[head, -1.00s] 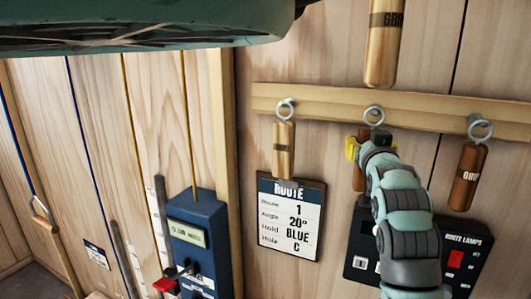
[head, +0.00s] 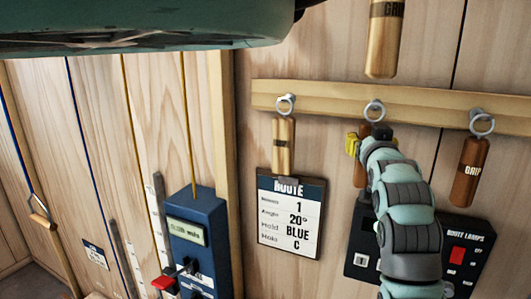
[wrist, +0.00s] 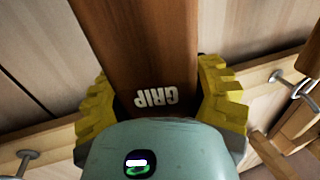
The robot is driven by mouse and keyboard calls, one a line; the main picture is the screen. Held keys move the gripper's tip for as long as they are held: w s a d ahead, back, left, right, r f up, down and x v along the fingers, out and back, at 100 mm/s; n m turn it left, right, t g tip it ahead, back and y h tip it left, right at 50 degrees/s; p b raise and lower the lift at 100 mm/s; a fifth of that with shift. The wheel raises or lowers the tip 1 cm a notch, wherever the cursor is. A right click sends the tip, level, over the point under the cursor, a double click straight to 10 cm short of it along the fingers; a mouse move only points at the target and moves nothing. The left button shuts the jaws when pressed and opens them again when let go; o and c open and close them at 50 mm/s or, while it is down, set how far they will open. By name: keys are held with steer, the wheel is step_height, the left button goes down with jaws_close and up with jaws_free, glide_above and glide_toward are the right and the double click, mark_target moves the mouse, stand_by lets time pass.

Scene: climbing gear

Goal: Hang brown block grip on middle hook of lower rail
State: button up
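The brown block grip (wrist: 150,45) with white GRIP lettering fills the middle of the wrist view, between the yellow finger pads of my gripper (wrist: 160,100). The pads appear to press on both its sides. In the head view my gripper (head: 368,140) is at the middle hook of the lower rail (head: 420,110) and hides much of the grip; part of its brown body (head: 359,174) shows below. A metal ring (head: 374,108) shows at the middle hook, just above the gripper. Whether the hook bears the grip's weight cannot be told.
A light wooden grip (head: 283,150) hangs on the left hook and another brown grip (head: 469,172) on the right hook. A pale grip (head: 385,45) hangs above. A route sign (head: 291,217) and a black lamp panel (head: 460,255) are on the wall below.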

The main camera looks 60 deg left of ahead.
mark_target(372, 95)
steer(key=o, duration=1.4)
step_height(372, 95, up, 10)
